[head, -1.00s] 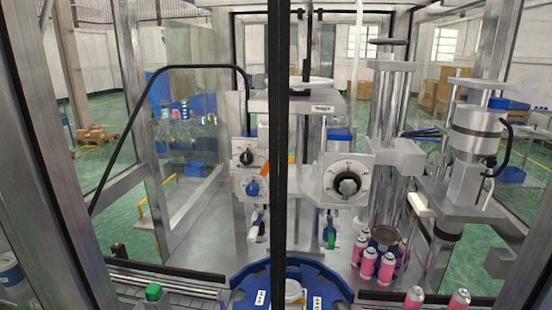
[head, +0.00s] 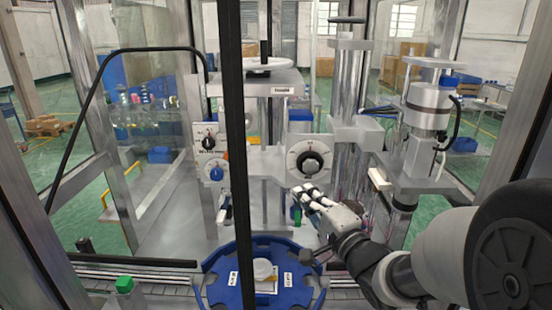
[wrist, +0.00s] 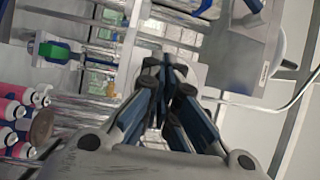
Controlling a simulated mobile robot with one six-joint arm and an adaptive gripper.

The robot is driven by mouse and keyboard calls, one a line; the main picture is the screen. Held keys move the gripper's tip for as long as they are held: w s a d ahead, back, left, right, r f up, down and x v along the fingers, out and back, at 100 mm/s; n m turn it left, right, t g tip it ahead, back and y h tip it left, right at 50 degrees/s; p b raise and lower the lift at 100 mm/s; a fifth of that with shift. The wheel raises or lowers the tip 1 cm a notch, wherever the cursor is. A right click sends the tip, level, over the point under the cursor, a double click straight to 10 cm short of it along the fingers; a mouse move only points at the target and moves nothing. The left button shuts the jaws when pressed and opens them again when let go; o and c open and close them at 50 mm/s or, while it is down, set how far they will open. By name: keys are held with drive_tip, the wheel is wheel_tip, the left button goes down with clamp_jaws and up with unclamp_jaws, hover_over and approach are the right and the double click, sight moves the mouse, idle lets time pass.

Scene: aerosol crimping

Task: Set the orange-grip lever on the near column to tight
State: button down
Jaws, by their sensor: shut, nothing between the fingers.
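My gripper (head: 307,194) reaches in from the right in the head view, shut and empty, in front of the machine and just below the black dial (head: 310,163). In the wrist view its fingers (wrist: 164,78) are together with nothing between them. A small orange bit (head: 227,153) shows beside the black post at the left control panel. I cannot tell whether it is the lever's grip. No orange-grip lever shows clearly in either view, so its setting cannot be read. A bright metal column (head: 348,85) with a grey clamp block stands right of the dial.
A black upright post (head: 232,120) hides part of the machine. A blue turntable (head: 215,285) lies below my gripper. Pink cans (wrist: 12,108) stand at the left in the wrist view. A heavy cylindrical head (head: 430,105) stands on the right.

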sight(237, 137)
drive_tip(key=w+a+r+m+y, duration=0.1)
drive_tip(key=w+a+r+y, duration=0.1)
drive_tip(key=a, duration=0.4)
drive_tip(key=w+a+r+m+y, duration=0.1)
drive_tip(key=w+a+r+y, duration=0.1)
drive_tip(key=a+r+y, duration=0.2)
drive_tip(key=a, duration=0.3)
drive_tip(key=shift+a+r, duration=0.15)
drive_tip(key=shift+a, duration=0.05)
drive_tip(key=shift+m+b, duration=0.3)
drive_tip(key=shift+a+b, duration=0.3)
